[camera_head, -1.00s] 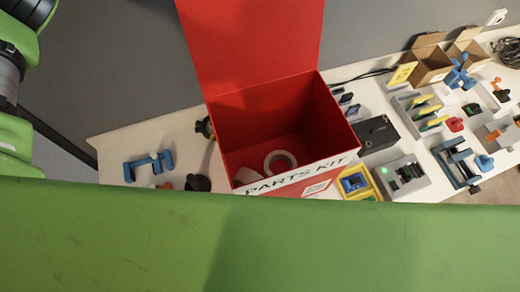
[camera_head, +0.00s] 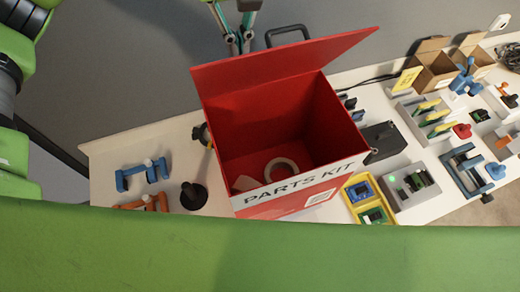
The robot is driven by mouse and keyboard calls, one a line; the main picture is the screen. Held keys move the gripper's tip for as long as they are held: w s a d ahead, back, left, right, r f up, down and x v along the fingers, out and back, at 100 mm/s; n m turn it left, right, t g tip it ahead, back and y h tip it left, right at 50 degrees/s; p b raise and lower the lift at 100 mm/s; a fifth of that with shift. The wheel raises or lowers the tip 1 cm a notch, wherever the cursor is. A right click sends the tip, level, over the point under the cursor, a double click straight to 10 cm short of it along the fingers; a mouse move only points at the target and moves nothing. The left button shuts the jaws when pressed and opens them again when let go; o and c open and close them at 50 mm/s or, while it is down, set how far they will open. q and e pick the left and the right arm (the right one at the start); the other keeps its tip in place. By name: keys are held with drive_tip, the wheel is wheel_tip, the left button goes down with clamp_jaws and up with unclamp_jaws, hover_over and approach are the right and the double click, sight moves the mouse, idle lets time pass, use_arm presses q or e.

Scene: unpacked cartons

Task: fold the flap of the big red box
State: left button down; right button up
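The big red box (camera_head: 345,139) stands on the white table with "PARTS KIT" on its front. Its top is open, and a white ring (camera_head: 281,170) lies inside. A gripper (camera_head: 240,44), seemingly my left, comes down from the top edge of the view behind the flap. Its fingers run close together, but the flap hides their tips. I cannot tell whether they touch it. My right gripper is not in view.
Blue (camera_head: 144,174) and orange (camera_head: 140,203) clamps lie left of the box. To the right are a yellow bin (camera_head: 352,204), a grey device (camera_head: 428,196), a black box (camera_head: 384,143) and small open cartons (camera_head: 432,72). A green part of my body fills the bottom.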

use_arm(q)
drive_tip(key=s+d+f+b, duration=0.4)
drive_tip(key=s+f+b, duration=0.5)
drive_tip(key=f+b, duration=0.55)
wheel_tip(320, 180, up, 12)
drive_tip(key=p, duration=0.8)
drive_tip(key=shift+r+p, duration=0.2)
drive_tip(key=shift+p, duration=0.1)
drive_tip(key=shift+a, duration=0.1)
drive_tip(key=shift+s, duration=0.1)
